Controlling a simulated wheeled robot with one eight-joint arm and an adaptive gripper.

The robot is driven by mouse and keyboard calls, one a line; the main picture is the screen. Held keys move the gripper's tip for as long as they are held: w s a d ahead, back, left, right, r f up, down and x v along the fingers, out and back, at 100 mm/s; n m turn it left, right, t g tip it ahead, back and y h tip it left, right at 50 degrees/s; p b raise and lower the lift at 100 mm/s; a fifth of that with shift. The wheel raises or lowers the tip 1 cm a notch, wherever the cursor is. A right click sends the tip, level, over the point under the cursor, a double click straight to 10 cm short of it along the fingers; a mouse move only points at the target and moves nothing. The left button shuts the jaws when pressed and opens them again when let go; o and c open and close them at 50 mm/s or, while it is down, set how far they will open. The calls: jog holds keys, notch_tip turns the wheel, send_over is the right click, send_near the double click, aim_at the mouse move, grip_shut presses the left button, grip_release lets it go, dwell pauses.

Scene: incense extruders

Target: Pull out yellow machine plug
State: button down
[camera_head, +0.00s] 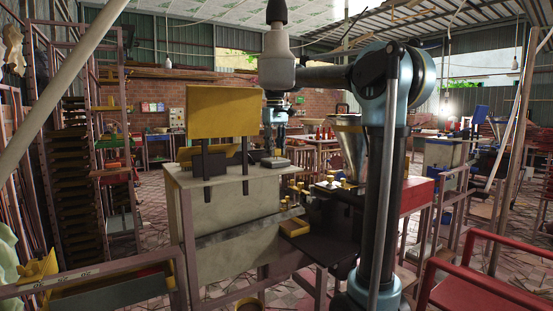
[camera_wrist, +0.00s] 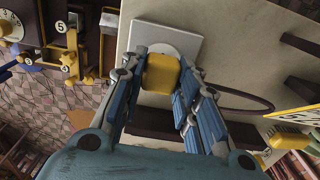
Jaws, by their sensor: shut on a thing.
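In the wrist view, a yellow plug (camera_wrist: 161,74) sits between the two blue-padded fingers of my gripper (camera_wrist: 163,82), which are shut on it. Behind the plug is a white square plate with a round socket (camera_wrist: 186,42) on the pale machine top. I cannot tell whether the plug's pins are inside the socket. In the head view, my gripper (camera_head: 275,150) points down over the top of the pale machine (camera_head: 225,215).
A yellow panel (camera_head: 224,112) stands upright on the machine, left of my gripper. A dark cable (camera_wrist: 240,103) curves beside the fingers in the wrist view. A metal hopper (camera_head: 352,148) and a red box (camera_head: 415,194) stand to the right. Tall racks (camera_head: 70,165) line the left.

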jog(key=shift+r, duration=2.3)
jog(key=shift+r, duration=0.15)
